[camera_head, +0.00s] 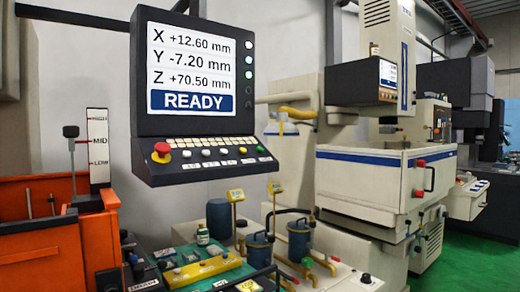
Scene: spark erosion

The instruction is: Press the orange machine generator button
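An orange machine (45,235) stands at the left edge, with an upright scale plate (98,150) marked HIGH, MID and LOW. To its right hangs a black control panel (146,80) whose screen reads READY. Its sloped lower face carries a red mushroom button (161,152) on a yellow base at the left end and a row of small white and coloured buttons (206,152). Small round lamps or buttons run down the screen's right side. No label legible here says generator, so I cannot tell which button that is. Neither of my grippers is in view.
A white machine (360,185) stands right of centre. Green floor (475,250) is clear at the lower right.

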